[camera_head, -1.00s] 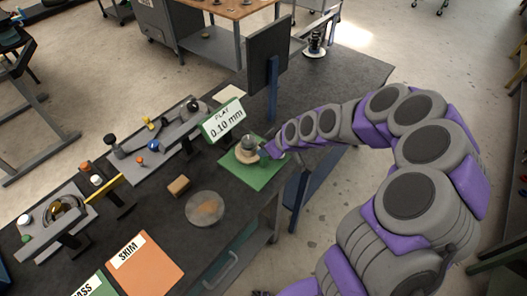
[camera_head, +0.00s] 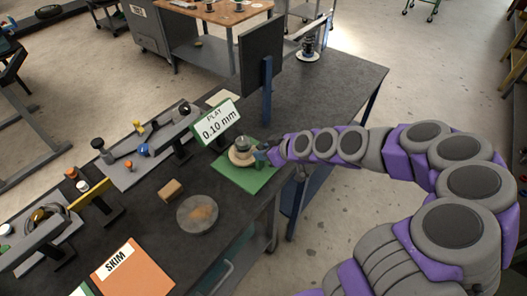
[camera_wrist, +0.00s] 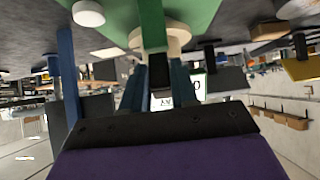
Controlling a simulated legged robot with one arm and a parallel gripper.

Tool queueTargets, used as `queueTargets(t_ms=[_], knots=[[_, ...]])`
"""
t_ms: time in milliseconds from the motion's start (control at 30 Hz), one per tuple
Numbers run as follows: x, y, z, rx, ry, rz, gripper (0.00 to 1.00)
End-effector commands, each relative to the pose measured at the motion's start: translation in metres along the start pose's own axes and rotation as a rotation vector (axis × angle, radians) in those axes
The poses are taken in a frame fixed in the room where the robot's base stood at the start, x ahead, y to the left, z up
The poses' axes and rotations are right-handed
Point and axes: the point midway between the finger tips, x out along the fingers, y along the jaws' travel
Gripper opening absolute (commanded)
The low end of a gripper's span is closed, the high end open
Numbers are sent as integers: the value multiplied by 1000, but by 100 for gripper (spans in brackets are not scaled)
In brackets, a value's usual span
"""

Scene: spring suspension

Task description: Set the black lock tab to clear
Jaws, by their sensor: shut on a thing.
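A round device (camera_head: 242,150) with a grey top and a pale base sits on a green mat (camera_head: 258,181) near the table's edge. The wrist view, which looks upside down, shows its pale round base (camera_wrist: 172,40). My gripper (camera_head: 265,152) is at the right side of the device. In the wrist view my gripper (camera_wrist: 158,80) has its two blue fingers on either side of the black lock tab (camera_wrist: 158,72) and is shut on it. The tab is too small and covered to make out in the head view. I cannot read any lock markings.
A sign (camera_head: 218,121) reading "PLAY 0.10 mm" stands behind the device. A round dish (camera_head: 198,214), a small brown block (camera_head: 171,189) and an orange card (camera_head: 133,270) lie to the left. Fixtures with knobs line the far left. The back right of the table is mostly clear.

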Motion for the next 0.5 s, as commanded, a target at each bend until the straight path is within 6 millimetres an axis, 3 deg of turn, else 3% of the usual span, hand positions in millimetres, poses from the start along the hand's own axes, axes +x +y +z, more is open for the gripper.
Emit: queueTargets(t_ms=[33,67,100,267,500], knots=[[1,-1,3,1,-5,-5,0],[1,-1,3,1,-6,-5,30],[1,-1,2,1,-5,-5,34],[0,-1,2,0,-3,-3,49],[-1,-1,1,0,-2,-2,49]])
